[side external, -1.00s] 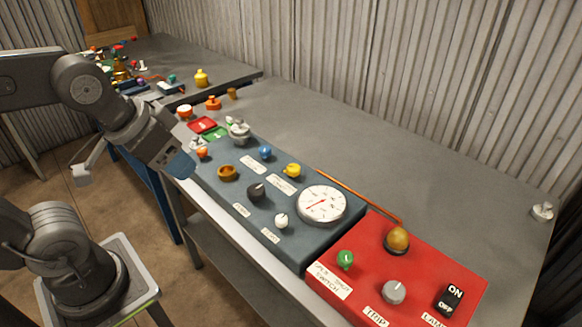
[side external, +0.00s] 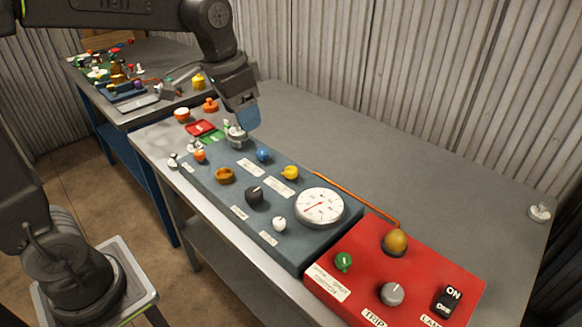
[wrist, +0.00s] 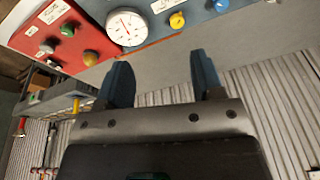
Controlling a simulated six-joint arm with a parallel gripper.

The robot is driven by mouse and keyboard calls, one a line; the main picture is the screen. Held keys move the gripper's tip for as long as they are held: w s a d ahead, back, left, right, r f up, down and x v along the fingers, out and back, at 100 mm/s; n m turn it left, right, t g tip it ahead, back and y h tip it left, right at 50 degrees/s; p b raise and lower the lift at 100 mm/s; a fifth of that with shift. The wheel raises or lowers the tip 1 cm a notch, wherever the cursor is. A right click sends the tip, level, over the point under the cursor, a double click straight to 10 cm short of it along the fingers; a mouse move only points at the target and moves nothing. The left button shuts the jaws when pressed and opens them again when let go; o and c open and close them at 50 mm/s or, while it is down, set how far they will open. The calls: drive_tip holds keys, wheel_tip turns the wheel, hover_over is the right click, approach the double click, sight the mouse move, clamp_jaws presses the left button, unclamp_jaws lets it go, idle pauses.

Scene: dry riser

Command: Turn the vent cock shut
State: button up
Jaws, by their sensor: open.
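A blue-grey panel (side external: 315,245) on the bench carries several knobs. They include a blue one (side external: 263,155), a yellow one (side external: 290,173), a black one (side external: 254,195), a white one (side external: 279,224), an orange one (side external: 200,155) and a brass ring-like one (side external: 225,176). The labels are too small to read, so I cannot tell which is the vent cock. My gripper (side external: 244,120) is above the panel's far left end, beside a silver fitting (side external: 237,138). In the wrist view its jaws (wrist: 162,80) are open and empty, with the yellow knob (wrist: 177,20) beyond them.
A white dial gauge (side external: 320,207) stands on the panel's right part. A red panel (side external: 440,265) adjoins it with a green knob, grey knob, amber dome and switch. An orange rod or pipe (side external: 355,196) runs behind. The bench behind the panels is mostly clear.

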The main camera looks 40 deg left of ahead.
sight(291, 169)
drive_tip(key=w+a+f+m+g, duration=0.1)
drive_tip(key=w+f, duration=0.3)
drive_tip(key=w, duration=0.3)
drive_tip(key=w+f+m+g, duration=0.2)
drive_tip(key=w+f, duration=0.2)
drive_tip(key=w, duration=0.3)
wheel_tip(291, 169, down, 14)
drive_tip(key=shift+s+a+r, duration=0.1)
drive_tip(key=shift+r, duration=0.1)
drive_tip(key=c, duration=0.9)
